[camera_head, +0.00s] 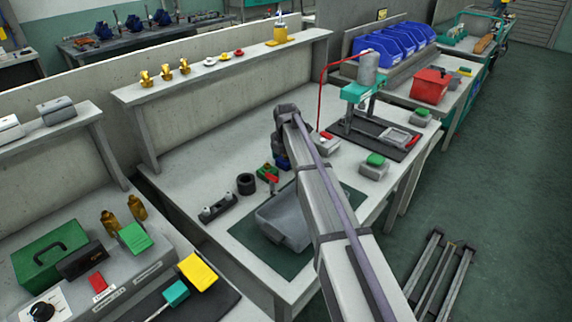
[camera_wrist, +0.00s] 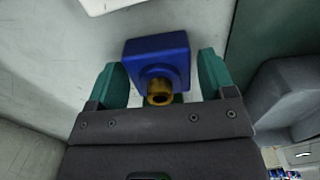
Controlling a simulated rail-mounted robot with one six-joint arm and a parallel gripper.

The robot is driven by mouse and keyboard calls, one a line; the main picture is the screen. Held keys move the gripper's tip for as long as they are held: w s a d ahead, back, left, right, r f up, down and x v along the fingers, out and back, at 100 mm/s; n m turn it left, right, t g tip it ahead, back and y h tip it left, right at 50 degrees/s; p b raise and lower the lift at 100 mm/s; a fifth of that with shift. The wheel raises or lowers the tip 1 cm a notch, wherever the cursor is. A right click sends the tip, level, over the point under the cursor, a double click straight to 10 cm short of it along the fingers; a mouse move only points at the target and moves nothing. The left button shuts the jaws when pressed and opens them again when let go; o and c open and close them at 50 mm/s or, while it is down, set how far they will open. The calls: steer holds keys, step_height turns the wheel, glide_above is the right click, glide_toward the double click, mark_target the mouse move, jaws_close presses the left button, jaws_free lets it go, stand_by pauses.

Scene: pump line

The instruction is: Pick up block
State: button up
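A blue block (camera_wrist: 160,50) with a round brass fitting on its near side shows in the wrist view. My gripper (camera_wrist: 159,66) has teal fingers, one on each side of the block. The fingers are apart, with a narrow gap visible between the block and the right finger. The left finger is close to the block's left side; I cannot tell whether it touches. In the head view my arm reaches over the bench and hides most of the area around the gripper. A small patch of blue shows beneath the arm's end there.
A grey bin (camera_head: 278,224) sits on a dark green mat (camera_head: 247,235) near my arm. A black ring (camera_head: 246,183) and a grey bracket-like part (camera_head: 218,208) lie to the left. A press with a red lever (camera_head: 368,88) stands behind on the right.

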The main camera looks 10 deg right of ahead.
steer(key=c, duration=0.9)
step_height(320, 180, up, 10)
steer(key=p, duration=1)
steer(key=shift+r, duration=0.2)
